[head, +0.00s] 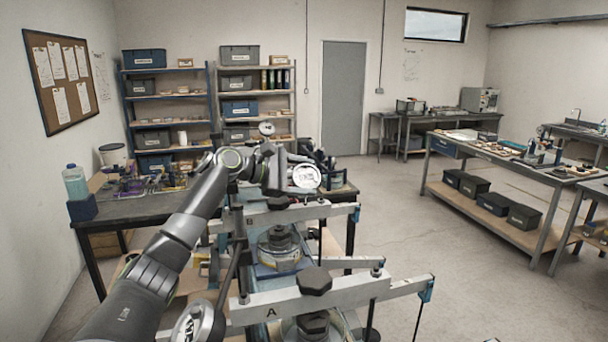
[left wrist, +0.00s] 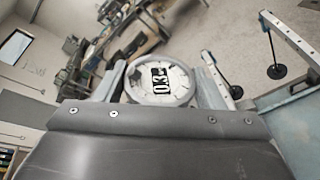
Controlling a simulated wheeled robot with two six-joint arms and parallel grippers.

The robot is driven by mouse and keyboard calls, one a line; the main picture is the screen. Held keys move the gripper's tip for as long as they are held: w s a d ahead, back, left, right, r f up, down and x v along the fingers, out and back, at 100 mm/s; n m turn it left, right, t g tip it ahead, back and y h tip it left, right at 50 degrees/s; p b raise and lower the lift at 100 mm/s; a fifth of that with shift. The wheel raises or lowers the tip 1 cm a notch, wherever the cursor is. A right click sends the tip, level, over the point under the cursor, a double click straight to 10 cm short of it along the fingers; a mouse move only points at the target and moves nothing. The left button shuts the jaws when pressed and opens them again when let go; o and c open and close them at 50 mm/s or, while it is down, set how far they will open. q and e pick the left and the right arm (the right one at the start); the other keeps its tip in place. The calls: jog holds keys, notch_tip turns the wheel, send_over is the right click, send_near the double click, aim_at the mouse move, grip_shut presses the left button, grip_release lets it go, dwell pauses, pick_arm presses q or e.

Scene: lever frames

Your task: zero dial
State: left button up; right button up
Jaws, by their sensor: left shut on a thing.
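The round white dial (head: 305,176) shows its face in the head view, at the far end of my left arm. In the left wrist view the dial (left wrist: 160,84) sits between the fingers, and its face bears large dark figures that look like 0.3, turned sideways. My left gripper (head: 290,175) is shut on the dial's round body. Lever frame A (head: 270,312) is nearest, with lever frame B (head: 250,222) behind it. A further small dial (head: 266,128) stands farther back. My right gripper is not in view.
Light lever beams (head: 405,288) stick out to the right with blue ends. A dark bench (head: 130,207) with a bottle (head: 75,182) is at the left. Shelves stand at the back. The floor (head: 400,215) at the right is clear up to another workbench (head: 515,168).

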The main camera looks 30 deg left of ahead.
pick_arm(q)
jog(key=o, duration=1)
jog(key=shift+a, duration=0.1)
jog(key=shift+s+a+b, duration=0.15)
jog(key=shift+s+b, duration=0.1)
jog(key=shift+b, duration=0.1)
jog(key=b+v, duration=0.8)
jog(key=v, duration=0.8)
jog(key=shift+s+a+r, duration=0.15)
jog(key=shift+a+r, duration=0.05)
jog(key=shift+a, duration=0.05)
